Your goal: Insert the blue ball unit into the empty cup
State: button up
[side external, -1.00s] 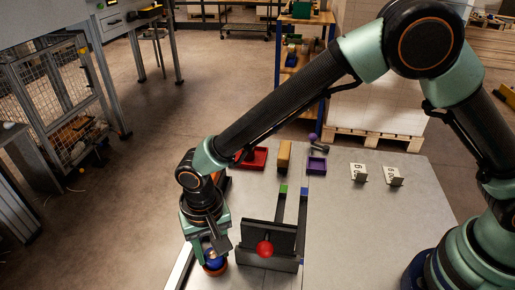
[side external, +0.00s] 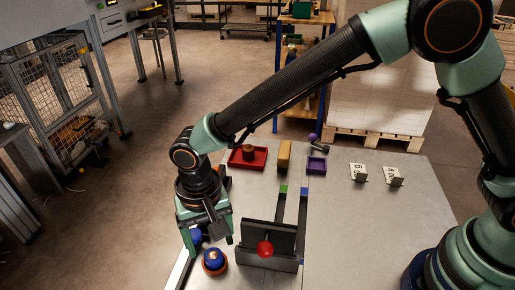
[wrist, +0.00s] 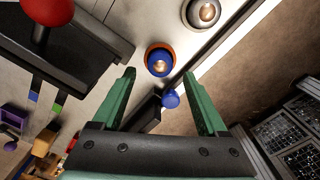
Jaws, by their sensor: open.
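A blue ball unit (side external: 213,256) with a coppery top sits in an orange-rimmed cup (side external: 215,271) at the near left of the table. The unit (wrist: 159,59) and orange rim (wrist: 149,50) also show in the wrist view. My gripper (side external: 208,246) is open and empty, above and a little behind that cup; its fingers (wrist: 159,74) are apart. A second blue ball (wrist: 170,99) shows between the fingers beside a dark block, partly hidden by my gripper in the side view (side external: 196,236). A grey round cup (wrist: 203,12) lies at the wrist view's top; its contents are unclear.
A black fixture (side external: 280,262) with a red ball (side external: 264,249) stands right of my gripper. Behind are a red tray (side external: 236,162) holding a brown piece, a yellow block (side external: 285,152) and a purple tray (side external: 316,166).

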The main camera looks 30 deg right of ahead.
aim_at(213, 252)
notch_tip(213, 252, up, 8)
jog(key=w+d+r+t+y, duration=0.1)
jog(key=d+r, duration=0.4)
jog(key=d, duration=0.3)
jog(key=w+d+r+t, duration=0.15)
jog(key=d+r, duration=0.25)
jog(key=d, duration=0.4)
jog(key=s+d+t, duration=0.1)
jog(key=s+d, duration=0.1)
jog(key=d, duration=0.3)
jog(key=s+d+r+n+t, duration=0.1)
jog(key=s+d, duration=0.1)
jog(key=d, duration=0.4)
jog(key=s+d+n+t+h, duration=0.1)
jog(key=s+d, duration=0.2)
jog(key=d, duration=0.3)
jog(key=shift+r, duration=0.35)
